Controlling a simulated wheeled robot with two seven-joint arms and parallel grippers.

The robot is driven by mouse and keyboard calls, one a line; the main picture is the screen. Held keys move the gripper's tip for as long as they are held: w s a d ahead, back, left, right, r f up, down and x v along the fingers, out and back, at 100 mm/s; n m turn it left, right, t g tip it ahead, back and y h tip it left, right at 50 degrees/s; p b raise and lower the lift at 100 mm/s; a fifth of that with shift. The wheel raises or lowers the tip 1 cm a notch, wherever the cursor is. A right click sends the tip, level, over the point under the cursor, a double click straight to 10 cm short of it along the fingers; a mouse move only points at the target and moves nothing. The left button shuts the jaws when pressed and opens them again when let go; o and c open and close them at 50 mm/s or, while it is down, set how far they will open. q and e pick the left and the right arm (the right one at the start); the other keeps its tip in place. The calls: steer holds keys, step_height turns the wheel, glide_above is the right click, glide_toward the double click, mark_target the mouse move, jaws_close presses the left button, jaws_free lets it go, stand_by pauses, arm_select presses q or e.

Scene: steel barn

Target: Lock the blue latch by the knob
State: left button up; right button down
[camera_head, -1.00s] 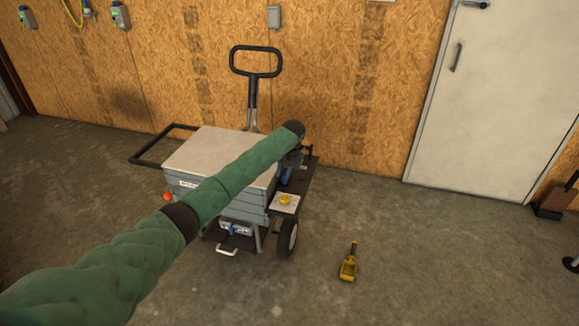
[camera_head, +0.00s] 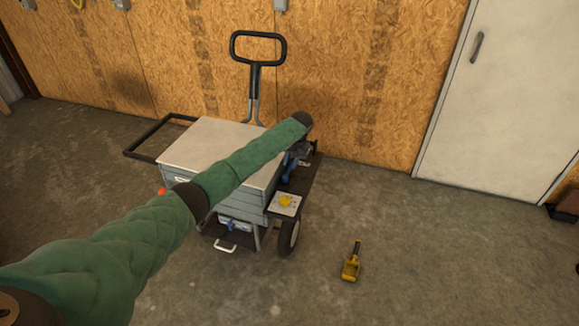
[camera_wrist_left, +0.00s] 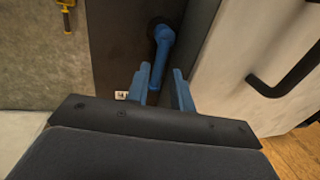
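The blue latch (camera_wrist_left: 161,52) shows in the left wrist view as a lever with a rounded knob end on a dark panel. My left gripper (camera_wrist_left: 161,80) is open, its two blue fingers apart on either side of the lever's lower part. I cannot tell whether either finger touches it. In the head view my left gripper (camera_head: 294,161) is at the right side of the grey cart box (camera_head: 235,193), partly hidden by my green-sleeved arm. Blue parts show there, but latch and fingers are hard to separate. My right gripper is not in view.
A yellow knob (camera_head: 286,201) sits on a pale plate at the cart's front right. A yellow tool (camera_head: 351,263) lies on the floor to the right. A black pull handle (camera_head: 257,48) stands behind the box. A white door (camera_head: 500,110) is at the right; floor before it is clear.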

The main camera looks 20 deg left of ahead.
mark_target(288, 170)
arm_select(q)
steer(key=shift+a+f, duration=0.2)
steer(key=shift+f, duration=0.65)
steer(key=shift+a+f, duration=0.15)
steer(key=shift+f, duration=0.65)
jaws_close()
